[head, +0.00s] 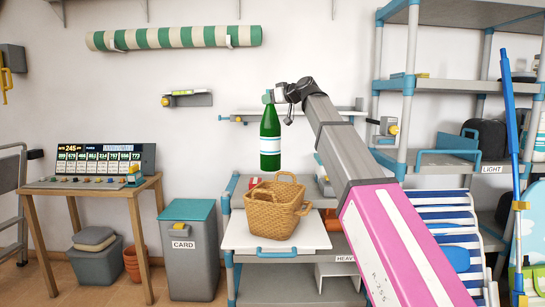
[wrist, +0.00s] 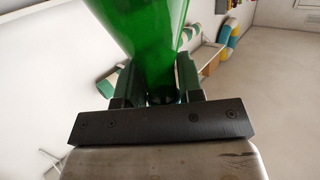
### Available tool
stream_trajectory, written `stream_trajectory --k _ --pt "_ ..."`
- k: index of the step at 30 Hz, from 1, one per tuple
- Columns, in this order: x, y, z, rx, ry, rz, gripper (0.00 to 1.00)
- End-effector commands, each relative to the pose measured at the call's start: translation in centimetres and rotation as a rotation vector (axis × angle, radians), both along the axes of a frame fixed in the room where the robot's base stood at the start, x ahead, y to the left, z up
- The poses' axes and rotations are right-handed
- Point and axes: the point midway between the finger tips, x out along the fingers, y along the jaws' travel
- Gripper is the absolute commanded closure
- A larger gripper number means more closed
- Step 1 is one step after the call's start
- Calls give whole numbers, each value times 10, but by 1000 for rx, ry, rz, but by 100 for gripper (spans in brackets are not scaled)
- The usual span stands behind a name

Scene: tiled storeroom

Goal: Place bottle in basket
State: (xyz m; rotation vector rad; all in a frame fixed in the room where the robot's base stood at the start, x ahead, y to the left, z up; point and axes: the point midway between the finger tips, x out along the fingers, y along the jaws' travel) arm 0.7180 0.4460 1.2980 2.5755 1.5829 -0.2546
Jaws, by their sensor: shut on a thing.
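A green bottle (head: 270,140) with a white label hangs upright in the air, held near its neck by my gripper (head: 272,97). In the wrist view the green bottle (wrist: 142,40) fills the upper middle, between the two fingers of my gripper (wrist: 161,85), which are shut on it. A tan woven basket (head: 272,214) with two handles stands on the white top of a shelf cart. The bottle is above the basket, with a small gap between its base and the basket's raised handle. The basket's inside is mostly hidden.
A grey bin (head: 190,255) with a teal lid and a wooden table (head: 100,184) with a display panel stand to the left. Tall grey shelves (head: 430,86) stand at the right.

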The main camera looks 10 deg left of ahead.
Motion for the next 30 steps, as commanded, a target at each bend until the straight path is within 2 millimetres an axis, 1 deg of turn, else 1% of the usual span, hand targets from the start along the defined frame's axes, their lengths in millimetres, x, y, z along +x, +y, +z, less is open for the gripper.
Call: stream_trajectory --k 2,5,30 --pt "0 0 -4 3 -1 -1 100" --pt "-1 0 -17 3 1 -3 100" --pt "-1 -1 -180 3 2 -3 100"
